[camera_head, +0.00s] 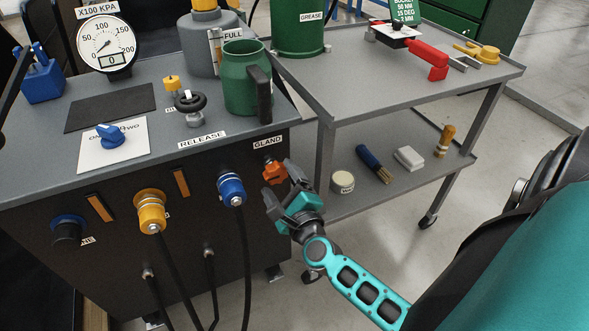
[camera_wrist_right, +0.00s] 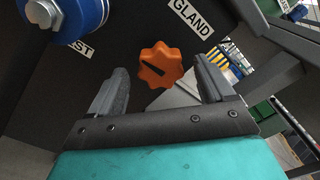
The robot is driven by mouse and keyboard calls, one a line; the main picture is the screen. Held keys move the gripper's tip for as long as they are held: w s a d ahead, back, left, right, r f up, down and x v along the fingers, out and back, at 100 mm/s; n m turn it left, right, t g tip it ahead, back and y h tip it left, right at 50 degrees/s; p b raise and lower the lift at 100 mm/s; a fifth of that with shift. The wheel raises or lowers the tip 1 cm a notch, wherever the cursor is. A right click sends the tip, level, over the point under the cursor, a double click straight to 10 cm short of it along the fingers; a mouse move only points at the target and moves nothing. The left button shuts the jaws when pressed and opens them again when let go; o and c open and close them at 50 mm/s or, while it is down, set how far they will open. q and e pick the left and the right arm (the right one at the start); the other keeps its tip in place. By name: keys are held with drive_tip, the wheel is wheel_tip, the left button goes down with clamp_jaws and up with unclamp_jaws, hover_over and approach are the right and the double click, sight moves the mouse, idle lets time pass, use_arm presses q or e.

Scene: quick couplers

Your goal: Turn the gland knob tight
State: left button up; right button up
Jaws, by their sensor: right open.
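The gland knob (camera_head: 274,172) is orange and lobed, on the dark front panel under the GLAND label (camera_head: 268,142). In the right wrist view the knob (camera_wrist_right: 160,66) has a dark slanted mark on its face and sits ahead of my fingers, roughly between them. My right gripper (camera_head: 280,190) is open and empty, close to the knob with a finger on either side in the picture. The right wrist view shows both fingertips (camera_wrist_right: 164,76) apart; I cannot tell whether either touches the knob. My left gripper is not in view.
A blue coupler (camera_head: 231,188) and a yellow coupler (camera_head: 150,211) with hanging hoses are left of the knob. A green jug (camera_head: 240,85) stands on the bench top above. A grey cart (camera_head: 400,82) stands to the right. Open floor lies below the cart.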

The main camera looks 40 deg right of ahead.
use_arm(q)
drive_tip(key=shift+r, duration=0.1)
use_arm(e)
drive_tip(key=v, duration=0.9)
drive_tip(key=shift+s, duration=0.15)
drive_tip(key=shift+a, duration=0.1)
drive_tip(key=s+a+f+n+g+y, duration=0.2)
drive_tip(key=a+f+n+g+y, duration=0.3)
drive_tip(key=n, duration=1.1)
drive_tip(key=s+a+n+g+y, duration=0.2)
drive_tip(key=a+n, duration=0.5)
drive_tip(key=n, duration=0.9)
use_arm(q)
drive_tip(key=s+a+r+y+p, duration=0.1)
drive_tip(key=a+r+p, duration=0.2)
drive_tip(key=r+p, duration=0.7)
drive_tip(key=p, duration=0.5)
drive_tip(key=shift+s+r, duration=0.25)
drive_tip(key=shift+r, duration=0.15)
use_arm(e)
wheel_tip(320, 180, up, 10)
drive_tip(key=s+d+h, duration=0.1)
drive_tip(key=d, duration=0.1)
drive_tip(key=shift+d+m, duration=0.4)
